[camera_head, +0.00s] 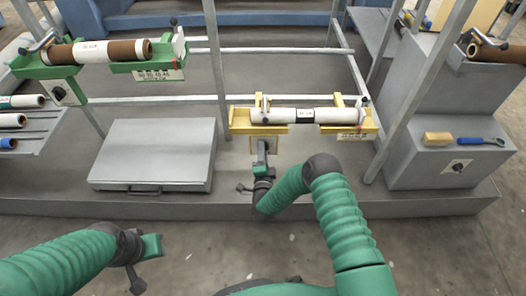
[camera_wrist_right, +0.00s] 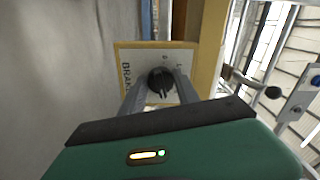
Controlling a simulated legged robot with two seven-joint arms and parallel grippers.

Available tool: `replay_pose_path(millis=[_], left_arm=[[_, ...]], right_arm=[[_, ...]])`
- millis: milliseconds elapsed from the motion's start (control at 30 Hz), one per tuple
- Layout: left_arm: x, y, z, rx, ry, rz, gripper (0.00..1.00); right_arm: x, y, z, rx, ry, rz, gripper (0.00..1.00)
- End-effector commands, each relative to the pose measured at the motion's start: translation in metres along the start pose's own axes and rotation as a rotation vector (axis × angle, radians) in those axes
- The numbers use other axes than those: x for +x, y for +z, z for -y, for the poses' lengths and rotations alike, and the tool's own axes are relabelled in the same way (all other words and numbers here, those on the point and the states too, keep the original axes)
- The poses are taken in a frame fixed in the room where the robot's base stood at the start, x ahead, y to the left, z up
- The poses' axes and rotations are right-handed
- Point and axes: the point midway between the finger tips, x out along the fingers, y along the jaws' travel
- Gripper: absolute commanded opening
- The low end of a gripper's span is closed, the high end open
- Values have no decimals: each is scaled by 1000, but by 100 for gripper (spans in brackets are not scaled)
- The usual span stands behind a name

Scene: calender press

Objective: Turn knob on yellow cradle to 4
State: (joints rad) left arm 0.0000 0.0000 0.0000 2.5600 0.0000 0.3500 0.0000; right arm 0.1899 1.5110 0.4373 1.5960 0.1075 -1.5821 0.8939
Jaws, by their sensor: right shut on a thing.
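The yellow cradle (camera_head: 240,123) stands on the metal frame and carries a white roll with a black band (camera_head: 304,115). In the right wrist view, its dial plate (camera_wrist_right: 130,60) has a yellow border and partly covered lettering on its left side. The black knob (camera_wrist_right: 160,80) sits on this plate between the fingers of my right gripper (camera_wrist_right: 160,92), which is shut on it. The pointer's setting cannot be read. In the head view my right gripper (camera_head: 262,148) is below the cradle's left end. My left gripper (camera_head: 145,262) is low at the left, its jaws unclear.
A green cradle (camera_head: 45,70) with a brown-ended roll stands at the upper left, with its own dial. A grey box (camera_head: 155,153) lies on the platform. Upright posts flank the yellow cradle.

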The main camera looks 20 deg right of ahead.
Motion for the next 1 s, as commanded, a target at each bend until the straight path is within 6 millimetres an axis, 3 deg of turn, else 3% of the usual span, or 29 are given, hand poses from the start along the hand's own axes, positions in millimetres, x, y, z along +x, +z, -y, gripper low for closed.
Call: replay_pose_path(millis=[700, 733, 867, 1000], left_arm=[[-1, 0, 0, 0, 0, 0, 36], [-1, 0, 0, 0, 0, 0, 36], [-1, 0, 0, 0, 0, 0, 36], [-1, 0, 0, 0, 0, 0, 36]], right_arm=[[-3, 4, -5, 80, 14, 10, 0], [-3, 4, -5, 80, 14, 10, 40], [-3, 3, -4, 79, 11, 7, 57], [-2, 2, -2, 80, 6, 5, 58]])
